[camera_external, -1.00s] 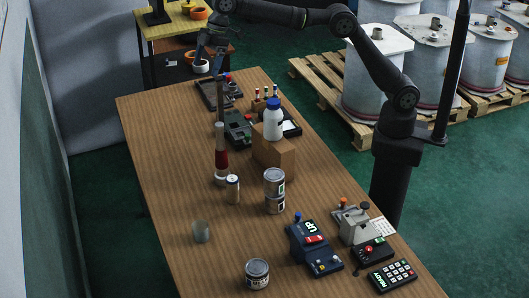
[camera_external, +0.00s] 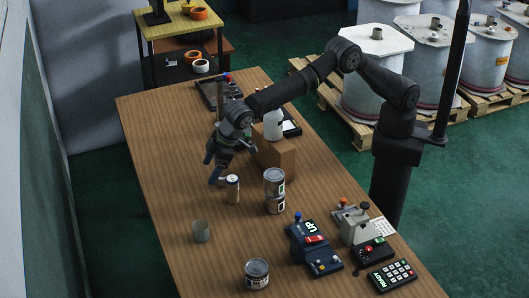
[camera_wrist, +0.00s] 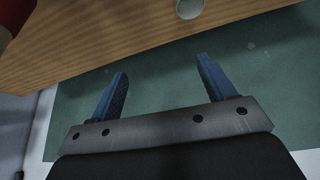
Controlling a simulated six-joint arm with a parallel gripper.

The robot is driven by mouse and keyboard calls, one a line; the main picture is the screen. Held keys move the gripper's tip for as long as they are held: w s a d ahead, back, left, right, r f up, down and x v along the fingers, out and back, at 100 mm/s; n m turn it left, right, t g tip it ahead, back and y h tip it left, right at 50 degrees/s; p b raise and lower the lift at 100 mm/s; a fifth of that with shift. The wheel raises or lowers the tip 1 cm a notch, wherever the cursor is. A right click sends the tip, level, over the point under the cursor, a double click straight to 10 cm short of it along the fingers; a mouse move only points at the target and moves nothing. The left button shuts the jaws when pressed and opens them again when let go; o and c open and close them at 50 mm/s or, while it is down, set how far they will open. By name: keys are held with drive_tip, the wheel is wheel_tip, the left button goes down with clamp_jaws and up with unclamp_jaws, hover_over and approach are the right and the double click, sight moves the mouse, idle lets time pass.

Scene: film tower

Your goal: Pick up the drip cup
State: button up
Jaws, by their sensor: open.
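The drip cup appears to be the small grey cup (camera_external: 201,232) standing upright on the left part of the table. In the wrist view a pale round object (camera_wrist: 189,8), probably this cup, is cut off by the top edge. My gripper (camera_external: 214,172) is above the table, farther back than the cup and apart from it. In the wrist view my gripper (camera_wrist: 162,66) shows two blue fingers spread wide with nothing between them.
A slim can (camera_external: 233,189) stands close to my gripper, beside two stacked cans (camera_external: 274,190). An open can (camera_external: 257,274) is at the front. The wooden table (camera_external: 165,150) is clear on the left.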

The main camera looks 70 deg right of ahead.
drive_tip(key=s+a+f, duration=0.4)
drive_tip(key=s+f, duration=0.1)
hover_over(203, 227)
drive_tip(key=s+a, duration=0.1)
drive_tip(key=s, duration=0.2)
drive_tip(key=shift+m, duration=0.3)
wheel_tip(203, 227, down, 10)
drive_tip(key=shift+w+f, duration=0.1)
drive_tip(key=shift+w, duration=0.05)
drive_tip(key=shift+x, duration=3.05)
drive_tip(key=shift+f, duration=0.1)
drive_tip(key=c, duration=1)
